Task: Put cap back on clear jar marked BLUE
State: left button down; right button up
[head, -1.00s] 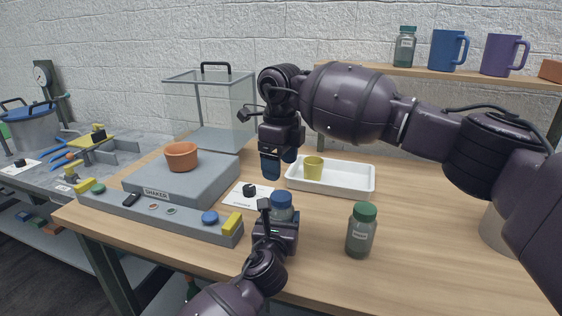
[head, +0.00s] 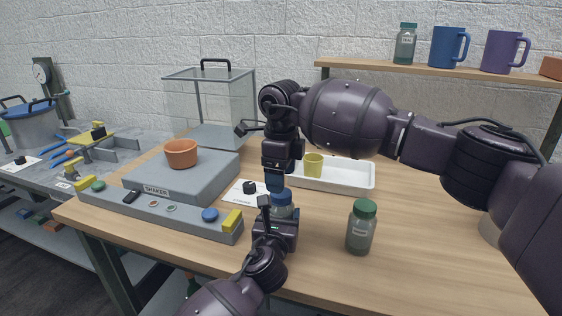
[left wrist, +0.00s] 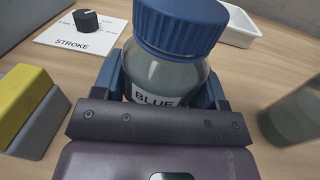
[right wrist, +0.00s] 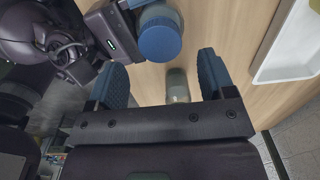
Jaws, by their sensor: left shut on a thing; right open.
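The clear jar marked BLUE (left wrist: 160,80) stands upright in my left gripper (head: 277,222), which is shut around its body. The blue cap (left wrist: 180,25) sits on top of the jar's neck; how tightly it is screwed on cannot be told. The cap also shows in the right wrist view (right wrist: 160,38). In the head view the jar (head: 283,203) is partly hidden by both grippers.
A green-capped jar (head: 361,228) stands to the right. The white tray (head: 352,187) with a yellow cup (head: 313,165) lies behind. The shaker (head: 190,178) with a brown bowl (head: 181,153) is at left. A STROKE card (left wrist: 85,38) lies near the jar.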

jog(key=shift+f, duration=2.2)
jog(key=c, duration=0.9)
jog(key=o, duration=1.1)
jog(key=shift+c, duration=0.2)
jog(key=shift+r, duration=0.15)
notch_tip(320, 180, up, 12)
pick_arm(q)
jog(key=shift+c, duration=0.4)
grip_release()
